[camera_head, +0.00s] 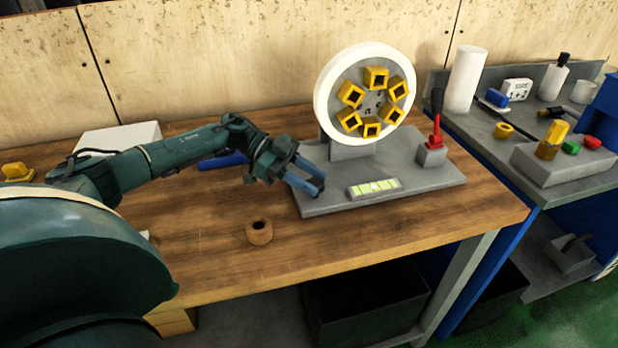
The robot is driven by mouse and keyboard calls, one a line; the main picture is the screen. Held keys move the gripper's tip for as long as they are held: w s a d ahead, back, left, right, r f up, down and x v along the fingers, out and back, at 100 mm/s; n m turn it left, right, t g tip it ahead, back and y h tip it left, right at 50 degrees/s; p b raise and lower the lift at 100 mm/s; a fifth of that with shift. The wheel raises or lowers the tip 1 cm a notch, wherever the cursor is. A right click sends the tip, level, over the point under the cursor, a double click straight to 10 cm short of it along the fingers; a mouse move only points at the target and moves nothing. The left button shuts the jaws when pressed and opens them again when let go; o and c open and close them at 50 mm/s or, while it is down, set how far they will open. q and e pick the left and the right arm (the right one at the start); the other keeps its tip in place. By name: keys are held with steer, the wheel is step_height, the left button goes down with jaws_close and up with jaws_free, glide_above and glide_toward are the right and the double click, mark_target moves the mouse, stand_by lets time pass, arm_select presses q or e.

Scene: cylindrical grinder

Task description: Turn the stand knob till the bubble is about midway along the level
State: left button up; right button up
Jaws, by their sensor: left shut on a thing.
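The stand is a grey base plate (428,180) on the wooden bench, with a white-rimmed wheel (324,100) carrying several yellow blocks upright on it. The level (373,188) is a small pale bar with a yellow-green vial near the plate's front edge. A lighter spot shows near the vial's middle, but it is too small to tell the bubble's exact place. My left gripper (308,183) reaches in from the left, its blue fingers shut at the plate's left edge. The stand knob is hidden between and behind these fingers. My right gripper is out of view.
A red-based lever (434,140) stands at the plate's right. A brown ring (259,232) lies on the bench in front of my left gripper. A blue object (222,160) and a white box (118,138) lie behind my arm. The bench front is mostly clear.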

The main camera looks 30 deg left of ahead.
arm_select(q)
steer(key=o, duration=1)
steer(key=shift+a, duration=0.1)
steer(key=b+v, duration=0.1)
steer(key=v, duration=1.2)
steer(key=shift+b, duration=0.3)
